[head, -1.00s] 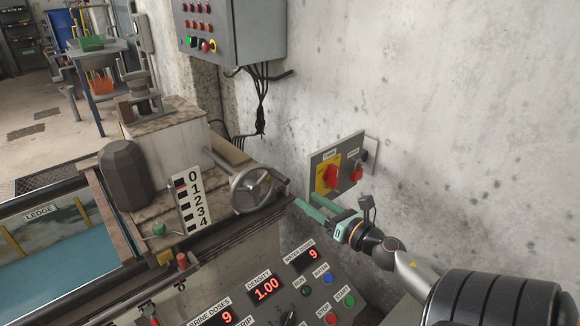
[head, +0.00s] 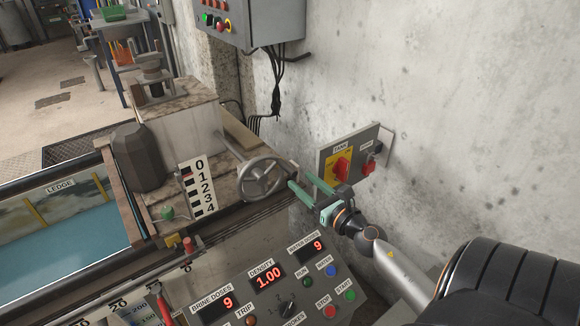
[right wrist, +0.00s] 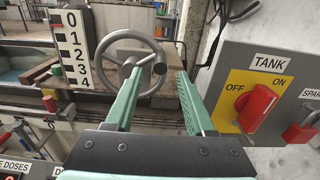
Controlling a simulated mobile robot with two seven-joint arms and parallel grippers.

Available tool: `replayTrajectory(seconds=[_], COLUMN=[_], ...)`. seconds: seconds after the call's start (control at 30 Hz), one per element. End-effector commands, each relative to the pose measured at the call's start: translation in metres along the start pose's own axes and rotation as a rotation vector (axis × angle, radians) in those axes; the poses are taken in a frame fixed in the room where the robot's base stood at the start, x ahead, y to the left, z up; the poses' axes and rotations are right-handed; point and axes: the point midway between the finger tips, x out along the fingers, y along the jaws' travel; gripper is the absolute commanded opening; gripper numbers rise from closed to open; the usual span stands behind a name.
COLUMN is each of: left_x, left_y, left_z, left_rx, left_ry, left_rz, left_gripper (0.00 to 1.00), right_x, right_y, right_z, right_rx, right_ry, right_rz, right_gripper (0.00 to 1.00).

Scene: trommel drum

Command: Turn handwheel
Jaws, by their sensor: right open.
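The handwheel (head: 263,179) is a grey metal spoked wheel on the front of a stone-like block, beside a 0-to-4 scale. In the right wrist view the handwheel (right wrist: 128,62) shows ahead, with a dark knob on its rim at the right. My right gripper (head: 300,184) has green fingers, is open and empty, and points at the wheel from its right side. In the right wrist view its two fingers (right wrist: 160,80) stand apart, the left one overlapping the wheel's lower part in the picture. I cannot tell whether it touches the wheel. My left gripper is not in view.
A wall panel with a red TANK switch (head: 342,169) is close to the right of my right gripper. A control panel (head: 268,290) with displays and buttons lies below. The number scale (head: 197,186) stands left of the wheel. A grey cabinet (head: 255,22) hangs above.

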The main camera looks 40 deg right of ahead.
Motion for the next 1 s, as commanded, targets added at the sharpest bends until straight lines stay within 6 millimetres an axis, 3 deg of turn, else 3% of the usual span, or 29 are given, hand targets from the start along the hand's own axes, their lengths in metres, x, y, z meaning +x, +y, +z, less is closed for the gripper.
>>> replayTrajectory(seconds=[0.2,0.4,0.83,1.0], left_x=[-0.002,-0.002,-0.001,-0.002], left_y=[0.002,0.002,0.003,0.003], left_z=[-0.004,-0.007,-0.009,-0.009], left_rx=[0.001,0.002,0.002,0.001], left_ry=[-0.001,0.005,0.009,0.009], left_rz=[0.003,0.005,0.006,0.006], left_gripper=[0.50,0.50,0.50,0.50], right_x=[0.037,0.058,0.065,0.065], right_y=[0.000,0.000,0.000,0.000], right_z=[0.002,0.000,0.000,0.000], right_rx=[0.001,0.002,0.001,0.001], right_ry=[-0.002,-0.001,0.000,0.000], right_rz=[-0.001,-0.001,0.000,0.000], right_gripper=[0.55,0.55,0.55,0.36])
